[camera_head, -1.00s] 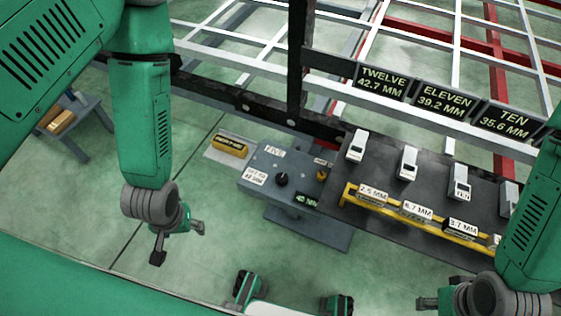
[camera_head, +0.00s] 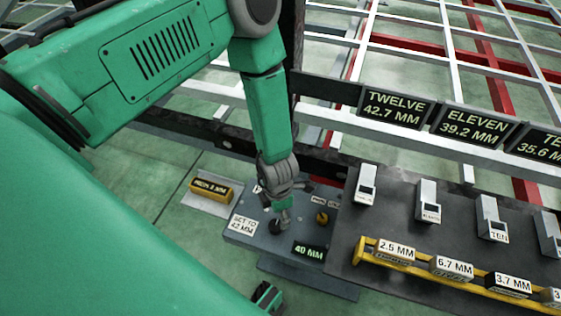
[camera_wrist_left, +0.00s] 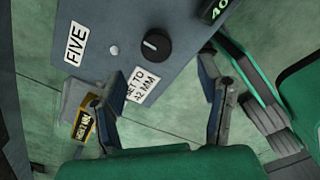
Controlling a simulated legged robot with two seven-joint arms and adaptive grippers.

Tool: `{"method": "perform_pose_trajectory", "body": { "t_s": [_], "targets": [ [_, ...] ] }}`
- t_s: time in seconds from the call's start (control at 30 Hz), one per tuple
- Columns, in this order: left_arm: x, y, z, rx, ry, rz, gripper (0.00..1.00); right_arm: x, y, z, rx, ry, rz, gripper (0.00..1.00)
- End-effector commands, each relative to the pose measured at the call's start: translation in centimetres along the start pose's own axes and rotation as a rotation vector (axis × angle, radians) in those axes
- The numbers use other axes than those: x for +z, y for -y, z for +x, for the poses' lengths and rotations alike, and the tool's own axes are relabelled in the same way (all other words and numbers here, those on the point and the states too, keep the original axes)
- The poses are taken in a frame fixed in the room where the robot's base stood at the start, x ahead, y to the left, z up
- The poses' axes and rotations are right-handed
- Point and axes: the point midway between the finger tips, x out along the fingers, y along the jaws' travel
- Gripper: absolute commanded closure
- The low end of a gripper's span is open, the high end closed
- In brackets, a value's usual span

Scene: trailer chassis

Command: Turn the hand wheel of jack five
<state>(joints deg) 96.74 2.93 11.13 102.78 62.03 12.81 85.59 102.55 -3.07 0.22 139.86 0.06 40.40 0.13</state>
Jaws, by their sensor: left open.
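The grey jack box (camera_head: 250,230) has a label "SET TO 42 MM" and a lit display (camera_head: 308,250) reading "40 MM". The wrist view shows "FIVE" on the box (camera_wrist_left: 112,62). Its hand wheel, a small black knob (camera_head: 275,227), is partly covered by my gripper in the head view. The knob shows whole in the wrist view (camera_wrist_left: 156,44), with a white mark. My left gripper (camera_head: 282,212) is over the box, close to the knob. In the wrist view its fingers (camera_wrist_left: 150,82) are spread and empty, with the knob ahead of them.
A yellow knob (camera_head: 321,218) stands right of the black one on the box. A yellow block (camera_head: 211,190) lies on a plate to the left. A dark table (camera_head: 400,215) with several gauges and a yellow rail (camera_head: 420,262) stands right. Chassis beams run behind.

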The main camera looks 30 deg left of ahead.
Motion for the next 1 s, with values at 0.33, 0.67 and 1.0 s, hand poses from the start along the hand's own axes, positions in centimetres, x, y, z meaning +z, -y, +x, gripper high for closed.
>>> {"method": "perform_pose_trajectory", "body": {
  "t_s": [0.33, 0.67, 1.0],
  "targets": [
    [-0.2, -0.1, 7.5, 0.001, -0.002, 0.002, 0.39, 0.2, 0.1, 3.4, -0.001, 0.0, -0.002, 0.6],
    [-0.1, -0.1, 9.5, 0.002, -0.001, 0.002, 0.39, 0.2, 0.1, 4.1, 0.0, 0.0, -0.001, 0.6],
    [-0.1, -0.2, 9.5, 0.001, 0.0, 0.002, 0.81, 0.2, 0.1, 4.1, -0.001, 0.0, -0.002, 0.6]
  ]
}}
